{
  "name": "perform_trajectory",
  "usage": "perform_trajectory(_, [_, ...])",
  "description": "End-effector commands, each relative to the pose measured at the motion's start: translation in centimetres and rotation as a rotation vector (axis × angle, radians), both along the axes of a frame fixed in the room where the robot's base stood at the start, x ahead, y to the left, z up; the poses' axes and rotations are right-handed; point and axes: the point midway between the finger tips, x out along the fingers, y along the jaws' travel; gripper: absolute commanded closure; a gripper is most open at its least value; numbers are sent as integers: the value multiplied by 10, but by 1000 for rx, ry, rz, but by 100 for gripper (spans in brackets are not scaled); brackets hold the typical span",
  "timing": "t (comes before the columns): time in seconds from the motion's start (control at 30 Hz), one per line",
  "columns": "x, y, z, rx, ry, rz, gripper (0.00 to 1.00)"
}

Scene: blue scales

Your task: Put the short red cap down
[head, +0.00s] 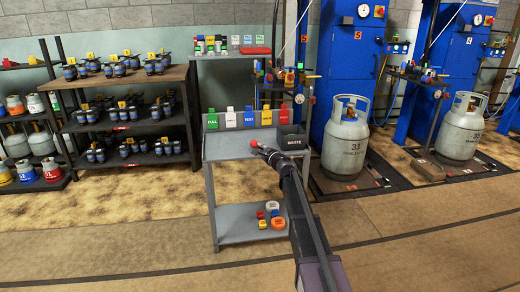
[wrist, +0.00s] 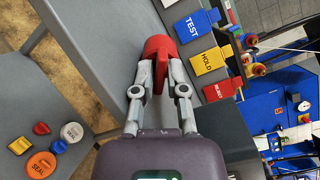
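The short red cap (wrist: 160,46) is between the two fingertips of my gripper (wrist: 160,72) in the wrist view, with both fingers against its sides. In the head view the red cap (head: 254,143) shows at the tip of my gripper (head: 262,149), over the grey top of the bench (head: 226,147). I cannot tell whether the cap touches the bench top. The fingers hide part of the cap.
Coloured cards stand along the bench's back, including a blue TEST card (wrist: 192,26), yellow HOLD (wrist: 208,61) and red REJECT (wrist: 221,89). A dark WASTE bin (head: 292,140) stands at the right. Loose caps and seals lie on the lower shelf (head: 236,222).

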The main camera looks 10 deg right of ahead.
Motion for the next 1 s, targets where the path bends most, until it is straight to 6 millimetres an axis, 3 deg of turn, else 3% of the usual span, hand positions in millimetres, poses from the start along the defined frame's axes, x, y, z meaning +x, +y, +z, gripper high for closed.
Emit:
perform_trajectory(0.27, [-16, -4, 2, -1, 0, 1, 75])
perform_trajectory(0.7, [-81, -31, 2, 0, 0, 0, 75])
perform_trajectory(1.0, [-108, -43, 2, 0, 0, 1, 75])
